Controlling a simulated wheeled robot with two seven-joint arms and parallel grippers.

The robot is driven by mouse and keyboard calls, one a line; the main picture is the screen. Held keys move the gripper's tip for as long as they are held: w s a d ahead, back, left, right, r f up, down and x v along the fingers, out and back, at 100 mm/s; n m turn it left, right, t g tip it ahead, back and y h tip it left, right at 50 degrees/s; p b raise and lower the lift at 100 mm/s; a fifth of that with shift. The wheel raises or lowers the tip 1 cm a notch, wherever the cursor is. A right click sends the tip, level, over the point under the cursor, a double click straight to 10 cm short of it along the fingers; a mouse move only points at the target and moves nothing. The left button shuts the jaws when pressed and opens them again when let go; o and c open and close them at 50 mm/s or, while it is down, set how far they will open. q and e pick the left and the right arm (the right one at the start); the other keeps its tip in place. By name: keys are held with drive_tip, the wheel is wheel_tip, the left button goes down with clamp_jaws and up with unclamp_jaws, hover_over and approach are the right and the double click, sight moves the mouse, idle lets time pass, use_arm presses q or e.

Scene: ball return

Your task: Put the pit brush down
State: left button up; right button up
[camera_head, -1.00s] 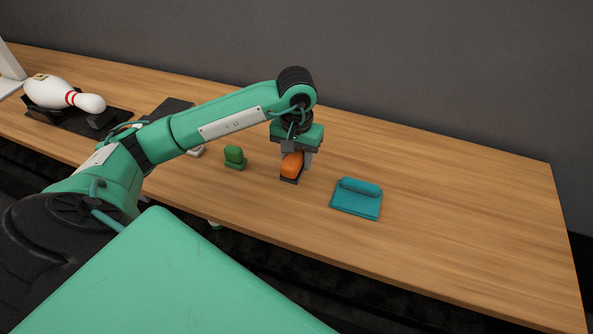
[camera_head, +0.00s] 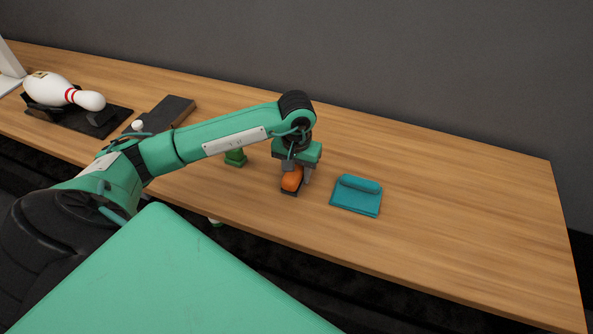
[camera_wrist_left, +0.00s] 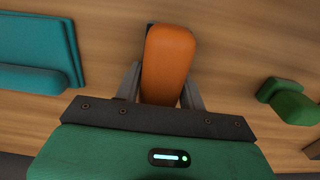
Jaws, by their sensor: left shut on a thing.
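The pit brush (camera_head: 291,181) has an orange handle and a dark base. My left gripper (camera_head: 298,172) is shut on its handle from above. In the head view the brush is low over the wooden table (camera_head: 440,230), close to its front edge; I cannot tell whether its base touches the wood. In the left wrist view the orange handle of the brush (camera_wrist_left: 168,62) sits between the two grey fingers (camera_wrist_left: 160,88). My right gripper is not in view.
A teal pad with a roll-shaped handle (camera_head: 356,196) lies just right of the brush. A green object (camera_head: 235,158) stands to the left, partly behind my arm. A bowling pin (camera_head: 62,92) rests on a black cradle at far left. The table's right side is clear.

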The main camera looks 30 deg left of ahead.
use_arm(q)
drive_tip(key=o, duration=0.8)
drive_tip(key=shift+o, duration=0.4)
drive_tip(key=shift+r+p, duration=0.1)
drive_tip(key=shift+p, duration=0.6)
drive_tip(key=shift+w+r+b, duration=0.1)
drive_tip(key=shift+r+b, duration=0.25)
drive_tip(key=shift+r, duration=0.1)
wheel_tip(320, 180, up, 4)
drive_tip(key=shift+b, duration=0.8)
wheel_tip(320, 180, up, 7)
drive_tip(key=shift+r+b, duration=0.2)
drive_tip(key=shift+b, duration=0.1)
drive_tip(key=shift+r, duration=0.65)
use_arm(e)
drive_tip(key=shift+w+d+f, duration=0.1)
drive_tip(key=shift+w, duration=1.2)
use_arm(q)
drive_tip(key=shift+s, duration=0.2)
